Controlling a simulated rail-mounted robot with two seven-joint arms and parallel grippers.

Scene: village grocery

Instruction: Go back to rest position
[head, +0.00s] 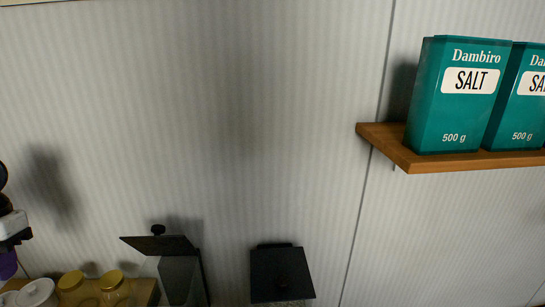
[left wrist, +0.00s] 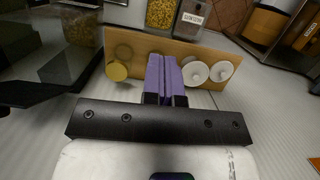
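My left gripper (left wrist: 165,72) shows in the left wrist view with its two purple fingers side by side and pressed together, nothing visible between them. In the head view only part of it shows at the far left edge, with a bit of purple finger (head: 8,266) low down. In the wrist view the fingers point toward a wooden shelf board with lidded jars; I cannot tell the gap between them. My right gripper is in neither view.
Teal salt boxes (head: 458,100) stand on a wooden shelf (head: 400,158) at right. Gold-lidded jars (head: 112,282) and a white-lidded jar (head: 38,292) are low at left. Two dark bins (head: 178,280) (head: 281,274) stand by the wall. The wall's middle is clear.

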